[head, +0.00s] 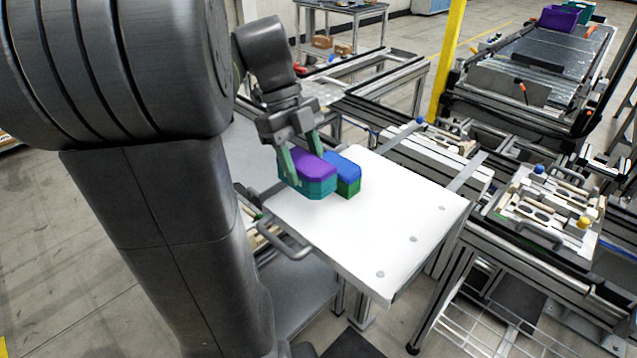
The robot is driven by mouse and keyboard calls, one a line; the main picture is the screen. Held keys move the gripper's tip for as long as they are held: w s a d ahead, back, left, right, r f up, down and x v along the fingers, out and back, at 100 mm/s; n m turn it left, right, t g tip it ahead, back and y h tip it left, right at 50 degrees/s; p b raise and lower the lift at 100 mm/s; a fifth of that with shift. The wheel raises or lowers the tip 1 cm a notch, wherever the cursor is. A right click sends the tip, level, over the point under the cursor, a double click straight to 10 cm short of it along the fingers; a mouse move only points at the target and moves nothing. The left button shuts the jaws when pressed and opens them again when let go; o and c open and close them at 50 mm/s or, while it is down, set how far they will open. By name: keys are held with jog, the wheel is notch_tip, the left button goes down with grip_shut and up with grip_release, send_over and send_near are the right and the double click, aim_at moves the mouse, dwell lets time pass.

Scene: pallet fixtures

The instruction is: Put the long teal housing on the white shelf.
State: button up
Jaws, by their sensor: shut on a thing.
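The long teal housing (318,187) has teal sides and a purple top. It is over the left back part of the white shelf (375,235). My gripper (304,160) is shut on it from above, with one green finger on its left end and one on its far side. I cannot tell whether its underside touches the shelf or is slightly above it. A shorter housing with a blue top and green sides (346,176) stands on the shelf right beside it, to the right. The gap between the two is too small to judge.
The front and right of the white shelf are bare apart from small round bolt heads. A metal handle (284,243) sticks out at the shelf's left edge. A fixture pallet (545,210) lies on the conveyor frame to the right. A yellow post (447,60) stands behind.

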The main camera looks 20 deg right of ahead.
send_over(305, 204)
jog(key=shift+f, duration=2.7)
jog(key=shift+f, duration=0.25)
jog(key=o, duration=1.1)
jog(key=shift+r, duration=0.1)
jog(key=shift+c, duration=0.2)
jog(key=shift+r, duration=0.1)
jog(key=v, duration=1.2)
jog(key=shift+w+b, duration=0.1)
jog(key=shift+b, duration=0.3)
